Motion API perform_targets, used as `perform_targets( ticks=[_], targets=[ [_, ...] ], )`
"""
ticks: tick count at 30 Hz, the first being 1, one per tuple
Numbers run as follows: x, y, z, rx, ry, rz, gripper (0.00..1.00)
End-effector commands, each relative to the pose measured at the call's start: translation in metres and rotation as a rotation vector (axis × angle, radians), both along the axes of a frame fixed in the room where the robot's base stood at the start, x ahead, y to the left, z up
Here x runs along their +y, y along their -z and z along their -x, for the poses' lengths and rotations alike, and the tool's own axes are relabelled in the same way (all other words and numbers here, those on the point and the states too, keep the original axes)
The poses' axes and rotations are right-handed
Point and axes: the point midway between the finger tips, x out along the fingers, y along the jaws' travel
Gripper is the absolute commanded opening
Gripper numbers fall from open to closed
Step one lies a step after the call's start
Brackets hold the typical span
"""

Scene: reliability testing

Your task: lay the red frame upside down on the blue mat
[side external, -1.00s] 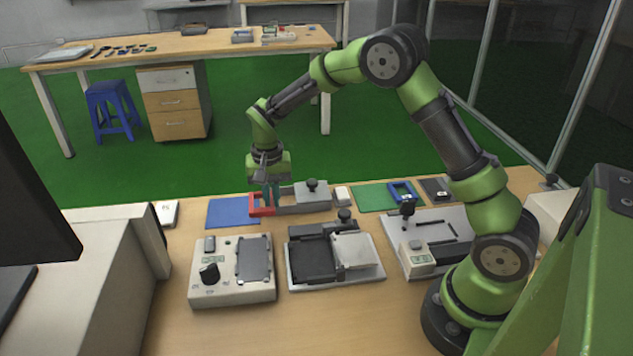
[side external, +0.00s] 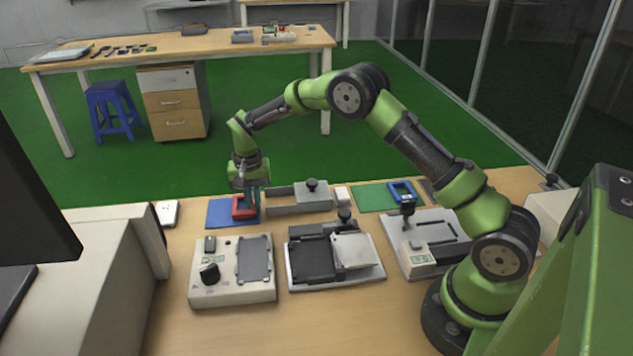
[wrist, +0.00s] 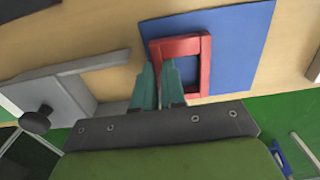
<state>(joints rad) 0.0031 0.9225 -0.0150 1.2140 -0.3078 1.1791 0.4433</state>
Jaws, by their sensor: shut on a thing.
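The red frame (side external: 240,211) is over the blue mat (side external: 215,212), on the right part of it. My gripper (side external: 252,196) points down and is shut on the frame's right side. In the wrist view the fingertips (wrist: 158,72) hold one side of the red frame (wrist: 205,62), and the blue mat (wrist: 243,40) shows through and around it. Part of the frame extends past the mat's edge in that view. I cannot tell whether the frame touches the mat or hangs just above it, or which face is up.
A grey fixture with a dark knob (side external: 312,186) stands just right of the mat. A control box (side external: 232,270) and a clamp fixture (side external: 335,255) stand in front. A green mat (side external: 370,197) with a blue frame (side external: 402,191) lies further right. A small white device (side external: 167,213) sits left.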

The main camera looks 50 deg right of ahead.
Motion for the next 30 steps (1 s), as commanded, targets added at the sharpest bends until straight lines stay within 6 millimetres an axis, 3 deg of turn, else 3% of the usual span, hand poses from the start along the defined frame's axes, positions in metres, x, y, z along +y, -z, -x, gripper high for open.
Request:
perform_targets(
  ticks=[5,6,11,22,30],
  targets=[
    [0.0,0.003,0.0,0.001,0.0,0.0,0.0],
    [0.0,0.003,0.0,0.001,0.0,-0.001,0.12],
    [0.0,0.003,0.0,0.0,-0.001,0.0,0.36],
    [0.0,-0.004,0.0,-0.002,-0.001,0.001,0.36],
    [0.001,-0.054,-0.001,-0.005,-0.002,0.001,0.36]
  ],
)
